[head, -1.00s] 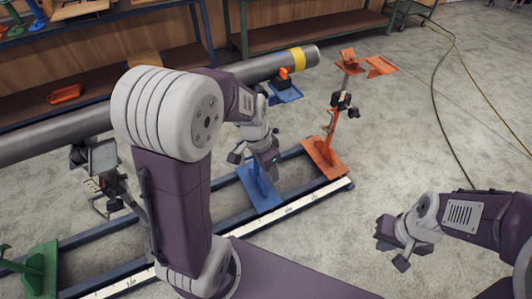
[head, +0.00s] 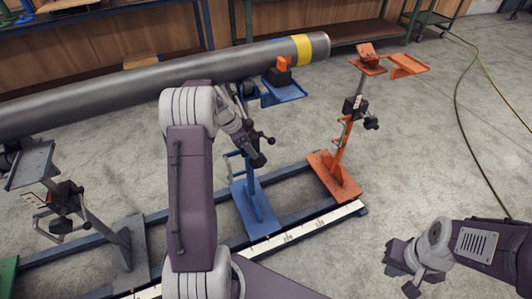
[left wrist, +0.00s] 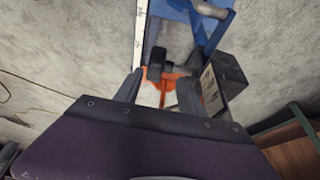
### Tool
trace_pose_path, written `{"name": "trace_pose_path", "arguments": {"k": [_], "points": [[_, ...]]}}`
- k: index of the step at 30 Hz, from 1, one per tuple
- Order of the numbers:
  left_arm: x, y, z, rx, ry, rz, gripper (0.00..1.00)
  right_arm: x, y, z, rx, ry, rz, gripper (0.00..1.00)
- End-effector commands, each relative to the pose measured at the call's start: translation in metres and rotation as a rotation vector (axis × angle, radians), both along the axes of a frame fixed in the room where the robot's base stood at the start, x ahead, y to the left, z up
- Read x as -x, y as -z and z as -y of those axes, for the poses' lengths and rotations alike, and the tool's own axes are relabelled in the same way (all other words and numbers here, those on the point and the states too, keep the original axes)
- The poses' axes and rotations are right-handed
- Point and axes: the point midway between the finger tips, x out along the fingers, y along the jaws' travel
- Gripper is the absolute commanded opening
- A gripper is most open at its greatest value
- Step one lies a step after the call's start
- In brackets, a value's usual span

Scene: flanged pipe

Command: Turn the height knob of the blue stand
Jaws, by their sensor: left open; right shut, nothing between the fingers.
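The blue stand (head: 255,208) stands on the rail frame, its tray (head: 284,93) near the yellow-banded pipe end. My left gripper (head: 262,150) is at the stand's upper post, overlapping its dark clamp, so the knob is hard to separate in the head view. In the left wrist view my left gripper (left wrist: 158,88) is open. A dark knob (left wrist: 157,64) shows between the finger lines; I cannot tell whether they touch it. The blue stand (left wrist: 205,28) and its grey clamp block (left wrist: 226,80) are beside it. My right gripper (head: 405,278) is shut and empty at lower right, far from the stand.
A long grey pipe (head: 150,82) runs above the stands. An orange stand (head: 335,175) is to the right, a grey stand (head: 128,245) to the left. The rail frame carries a white scale (head: 290,238). Floor (head: 430,160) at right is clear except for cables.

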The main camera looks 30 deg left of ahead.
Motion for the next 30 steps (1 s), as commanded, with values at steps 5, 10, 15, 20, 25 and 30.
{"name": "trace_pose_path", "arguments": {"k": [5, 10, 15, 20, 25, 30], "points": [[-0.003, 0.012, 0.003, 0.001, 0.001, -0.002, 0.47, 0.001, 0.004, 0.0, 0.0, 0.0, -0.001, 0.0], [-0.012, 0.047, 0.013, 0.002, 0.002, -0.004, 0.47, 0.001, 0.016, 0.0, 0.0, 0.0, -0.001, 0.0], [-0.021, 0.073, 0.02, 0.0, 0.0, -0.001, 0.47, 0.001, 0.024, 0.0, 0.0, 0.0, -0.001, 0.0], [-0.025, 0.083, 0.023, 0.0, 0.001, -0.001, 0.47, 0.001, 0.025, 0.0, 0.0, 0.0, -0.001, 0.0], [-0.025, 0.084, 0.023, -0.001, 0.001, -0.001, 0.47, 0.001, 0.025, 0.0, 0.0, 0.0, -0.001, 0.0], [-0.025, 0.083, 0.023, -0.001, 0.0, -0.001, 0.19, 0.001, 0.025, 0.0, 0.0, 0.0, -0.001, 0.0]]}}
